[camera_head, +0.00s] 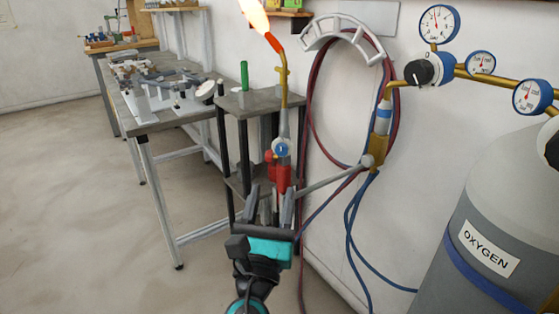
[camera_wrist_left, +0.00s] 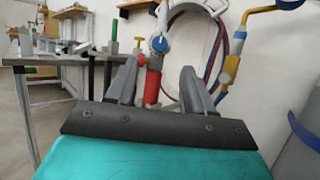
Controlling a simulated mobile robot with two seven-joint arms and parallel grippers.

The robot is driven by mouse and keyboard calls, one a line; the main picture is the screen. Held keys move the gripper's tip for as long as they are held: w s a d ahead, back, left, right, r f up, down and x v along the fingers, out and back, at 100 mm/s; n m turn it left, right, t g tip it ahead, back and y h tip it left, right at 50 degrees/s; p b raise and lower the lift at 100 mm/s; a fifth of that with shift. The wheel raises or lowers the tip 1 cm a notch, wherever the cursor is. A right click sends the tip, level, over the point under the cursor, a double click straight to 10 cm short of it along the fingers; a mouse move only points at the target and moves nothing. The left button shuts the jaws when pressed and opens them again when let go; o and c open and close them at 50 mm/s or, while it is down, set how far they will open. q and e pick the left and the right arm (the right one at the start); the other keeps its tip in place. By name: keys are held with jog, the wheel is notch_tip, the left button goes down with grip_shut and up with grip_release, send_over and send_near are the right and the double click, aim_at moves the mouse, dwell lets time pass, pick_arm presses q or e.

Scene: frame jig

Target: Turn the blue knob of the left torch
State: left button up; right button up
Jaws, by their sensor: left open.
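The left torch (camera_head: 283,125) stands upright, with a brass neck, an orange-red tip and a burning flame (camera_head: 254,15). Its blue knob (camera_head: 281,149) faces me, above the red lower body (camera_head: 283,178). A red knob (camera_head: 269,156) sits at its left side. My left gripper (camera_head: 270,193) is open and empty, below and in front of the blue knob. In the left wrist view, the blue knob (camera_wrist_left: 159,43) shows beyond and above the gap between the open fingers (camera_wrist_left: 160,68). My right gripper is out of view.
A second torch (camera_head: 382,122) hangs at right by the wall, with blue and red hoses (camera_head: 350,215). A grey arm (camera_head: 332,181) runs between the torches. An oxygen cylinder (camera_head: 470,200) stands at right. A dark stand (camera_head: 232,150) and workbench (camera_head: 150,125) are left. Floor at lower left is clear.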

aim_at(281, 152)
pick_arm(q)
jog(key=x, duration=0.9)
jog(key=shift+w, duration=0.3)
jog(key=shift+c, duration=0.2)
grip_shut()
jog(key=shift+n+b, duration=0.3)
jog(key=shift+b, duration=0.05)
